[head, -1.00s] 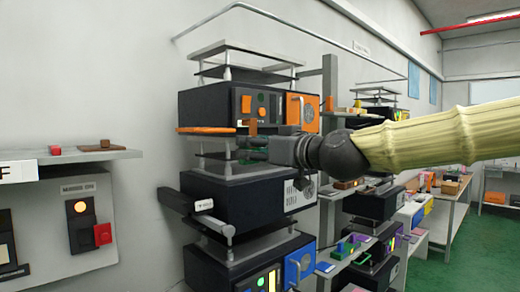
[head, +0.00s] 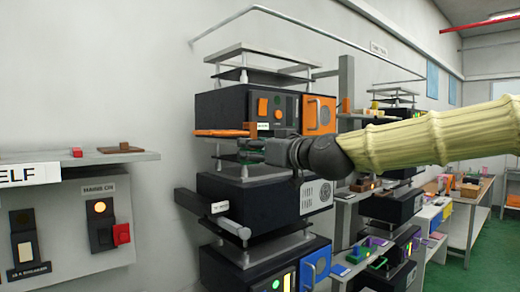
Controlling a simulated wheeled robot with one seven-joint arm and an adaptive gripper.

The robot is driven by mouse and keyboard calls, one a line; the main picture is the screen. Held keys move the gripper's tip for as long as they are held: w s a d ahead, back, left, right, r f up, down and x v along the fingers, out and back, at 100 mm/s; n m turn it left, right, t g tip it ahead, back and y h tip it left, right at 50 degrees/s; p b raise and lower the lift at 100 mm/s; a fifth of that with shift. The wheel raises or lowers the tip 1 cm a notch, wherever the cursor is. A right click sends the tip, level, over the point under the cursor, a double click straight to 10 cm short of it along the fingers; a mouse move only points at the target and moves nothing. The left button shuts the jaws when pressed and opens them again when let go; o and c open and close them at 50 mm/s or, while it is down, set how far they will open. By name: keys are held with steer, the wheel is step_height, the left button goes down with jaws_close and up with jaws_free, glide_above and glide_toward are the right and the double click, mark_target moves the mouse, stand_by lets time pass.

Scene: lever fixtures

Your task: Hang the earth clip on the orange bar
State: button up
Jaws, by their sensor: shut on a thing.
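The orange bar (head: 216,133) sticks out to the left at the front of the upper black unit, roughly level. My gripper (head: 257,152) is shut on what looks like the earth clip.
The upper black unit (head: 225,110) has an orange door with a handle (head: 319,115). Another black unit (head: 245,200) stands below, with a grey bar (head: 225,226) jutting out at left. A wall shelf (head: 125,157) is at far left. Bare wall lies between.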

steer(key=x, duration=0.2)
steer(key=f+x, duration=0.1)
steer(key=x, duration=0.2)
steer(key=shift+w+a+f, duration=0.1)
steer(key=shift+w+a, duration=0.05)
steer(key=shift+a, duration=0.05)
stand_by(0.5)
steer(key=shift+f, duration=0.1)
steer(key=o, duration=1.1)
steer(key=shift+c, duration=0.2)
steer(key=shift+d, duration=0.1)
